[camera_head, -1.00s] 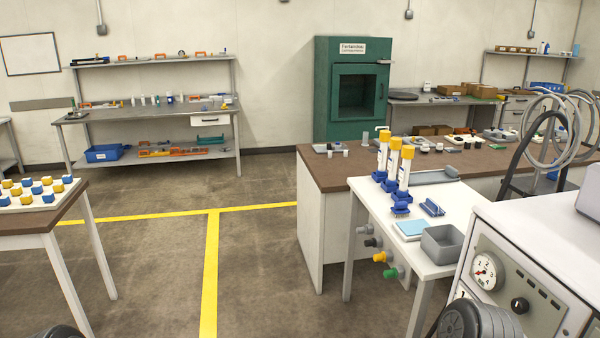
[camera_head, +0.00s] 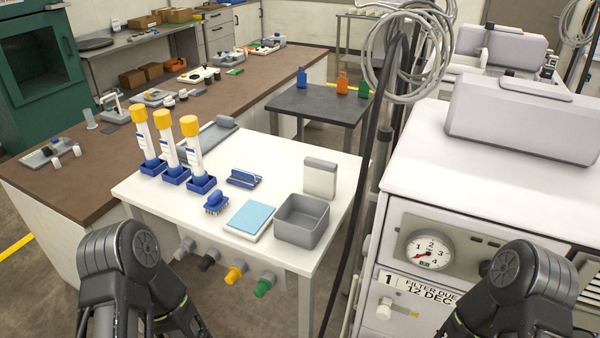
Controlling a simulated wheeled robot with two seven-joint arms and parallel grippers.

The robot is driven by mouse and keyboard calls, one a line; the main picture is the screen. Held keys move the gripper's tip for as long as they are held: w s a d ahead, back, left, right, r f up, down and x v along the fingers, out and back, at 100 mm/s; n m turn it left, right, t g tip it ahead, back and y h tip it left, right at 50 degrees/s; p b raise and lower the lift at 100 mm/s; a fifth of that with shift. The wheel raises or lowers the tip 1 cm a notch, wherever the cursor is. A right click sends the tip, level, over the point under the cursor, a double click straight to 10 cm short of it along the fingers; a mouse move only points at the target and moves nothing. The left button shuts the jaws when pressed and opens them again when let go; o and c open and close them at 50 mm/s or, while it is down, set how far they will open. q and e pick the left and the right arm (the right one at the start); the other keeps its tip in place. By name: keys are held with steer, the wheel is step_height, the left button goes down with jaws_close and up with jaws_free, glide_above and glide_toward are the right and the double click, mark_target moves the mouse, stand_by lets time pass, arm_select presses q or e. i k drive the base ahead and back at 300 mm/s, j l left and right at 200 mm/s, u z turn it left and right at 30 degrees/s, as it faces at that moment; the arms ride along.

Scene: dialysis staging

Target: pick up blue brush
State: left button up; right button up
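The blue brush (camera_head: 216,203) lies on the white table, with its blue back up and pale bristles below. It is in front of three white tubes with yellow caps in blue holders (camera_head: 202,184). A blue tray-like piece (camera_head: 243,178) lies behind it to the right. A light-blue pad (camera_head: 250,217) is to its right. Nothing touches the brush. Dark links of my two arms show at the bottom left and bottom right. Neither gripper can be seen.
A grey open bin (camera_head: 302,221) and a grey-white box (camera_head: 320,178) stand on the white table (camera_head: 150,192) at the right. A white machine with a gauge (camera_head: 429,252) stands close on the right. Coloured connectors (camera_head: 236,273) stick out from the table front.

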mark_target(216, 201)
steer(key=i+j+z, duration=0.1)
steer(key=j+z, duration=0.35)
steer(key=j, duration=0.2)
steer(key=j+z, duration=0.45)
steer(key=j, duration=0.2)
steer(key=k+j+z, duration=0.1)
steer(key=j+z, duration=0.35)
steer(key=j, duration=0.25)
